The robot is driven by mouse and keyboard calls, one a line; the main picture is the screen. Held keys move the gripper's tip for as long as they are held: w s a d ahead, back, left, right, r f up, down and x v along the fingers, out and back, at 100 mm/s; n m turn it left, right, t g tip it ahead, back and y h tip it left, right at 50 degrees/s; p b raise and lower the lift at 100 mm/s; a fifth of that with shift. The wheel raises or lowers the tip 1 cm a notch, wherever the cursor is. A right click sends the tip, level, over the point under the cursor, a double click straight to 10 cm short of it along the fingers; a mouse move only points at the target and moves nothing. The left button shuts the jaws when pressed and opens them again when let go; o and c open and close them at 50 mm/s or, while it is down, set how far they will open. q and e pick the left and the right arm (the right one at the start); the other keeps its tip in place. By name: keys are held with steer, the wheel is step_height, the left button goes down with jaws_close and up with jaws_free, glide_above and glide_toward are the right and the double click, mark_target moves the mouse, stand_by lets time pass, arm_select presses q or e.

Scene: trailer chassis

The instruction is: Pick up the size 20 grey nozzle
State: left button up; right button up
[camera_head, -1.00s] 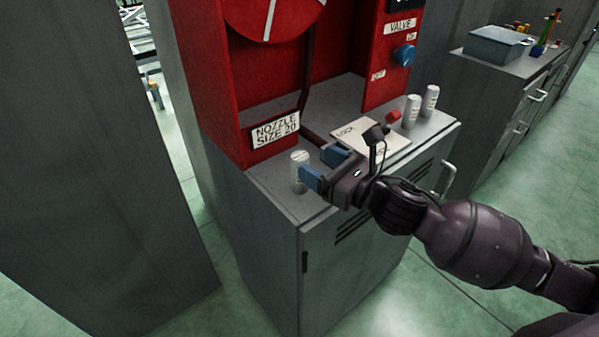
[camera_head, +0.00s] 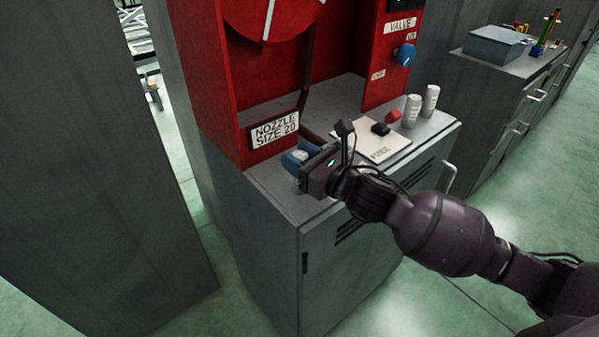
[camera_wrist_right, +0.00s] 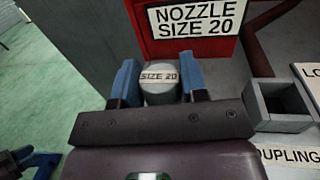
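The grey size 20 nozzle (camera_wrist_right: 160,86) is a short cylinder with a "SIZE 20" label, standing upright at the left front of the grey cabinet top. In the head view only a little of its top (camera_head: 299,154) shows behind my gripper. My right gripper (camera_head: 297,160) has one blue finger on each side of it. The nozzle's base is hidden. Part of my left gripper (camera_wrist_right: 30,163) shows at the lower left edge; its opening is unclear.
The red housing (camera_head: 218,100) with the "NOZZLE SIZE 20" sign (camera_head: 274,130) rises just behind. A white labelled plate (camera_head: 365,148) with small levers and two other grey cylinders (camera_head: 412,111) stand to the right. The cabinet's front edge is close.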

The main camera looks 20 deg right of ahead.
steer(key=c, duration=0.5)
steer(key=shift+r, duration=0.1)
